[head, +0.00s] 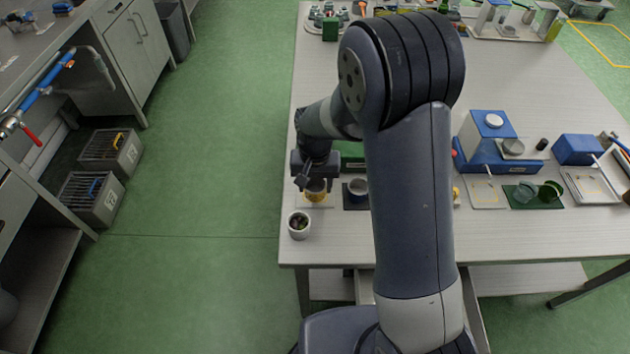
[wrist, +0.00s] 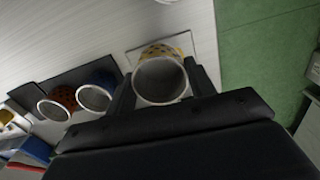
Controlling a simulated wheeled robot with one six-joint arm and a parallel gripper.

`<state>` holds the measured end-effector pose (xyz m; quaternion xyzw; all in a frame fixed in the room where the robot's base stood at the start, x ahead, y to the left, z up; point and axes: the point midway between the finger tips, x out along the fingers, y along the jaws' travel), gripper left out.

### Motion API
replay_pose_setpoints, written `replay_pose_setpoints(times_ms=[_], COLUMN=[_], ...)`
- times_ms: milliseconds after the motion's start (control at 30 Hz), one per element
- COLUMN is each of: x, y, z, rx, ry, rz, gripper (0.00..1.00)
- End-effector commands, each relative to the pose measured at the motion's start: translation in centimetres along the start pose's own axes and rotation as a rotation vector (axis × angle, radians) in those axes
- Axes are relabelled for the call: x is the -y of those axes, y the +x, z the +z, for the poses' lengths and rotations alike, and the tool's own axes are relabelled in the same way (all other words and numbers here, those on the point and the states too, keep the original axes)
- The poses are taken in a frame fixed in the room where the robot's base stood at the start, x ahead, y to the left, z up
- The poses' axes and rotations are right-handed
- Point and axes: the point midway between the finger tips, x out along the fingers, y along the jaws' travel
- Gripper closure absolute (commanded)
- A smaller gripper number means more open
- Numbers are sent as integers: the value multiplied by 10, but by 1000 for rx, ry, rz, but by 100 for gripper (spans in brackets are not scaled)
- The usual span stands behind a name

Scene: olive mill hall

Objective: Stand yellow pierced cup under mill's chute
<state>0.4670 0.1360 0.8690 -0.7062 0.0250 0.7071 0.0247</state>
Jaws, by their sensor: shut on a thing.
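The yellow pierced cup (wrist: 161,50) is between the two fingers of my gripper (wrist: 161,84), which is shut on it. In the wrist view I look into its round mouth. In the head view the cup (head: 316,193) shows below my gripper (head: 315,182), over a pale pad near the table's left edge. I cannot tell whether it touches the pad. A blue and white machine (head: 486,140) stands on the table to the right of my arm. I cannot make out which machine is the mill, nor its chute.
A blue cup (head: 357,189) and a red pierced cup (wrist: 62,99) stand on a dark mat beside the yellow cup. Green glass cups (head: 549,191) stand at the right. More equipment (head: 515,22) fills the far end.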

Motion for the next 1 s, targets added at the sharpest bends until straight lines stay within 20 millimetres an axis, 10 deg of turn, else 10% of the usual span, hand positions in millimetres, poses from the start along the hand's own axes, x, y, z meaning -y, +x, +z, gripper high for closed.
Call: replay_pose_setpoints(times_ms=[300, 1000], x=[0, 1], y=[36, 34], z=[0, -30], rx=[0, -1], ry=[0, 0], rz=[0, 0], gripper=[63, 63])
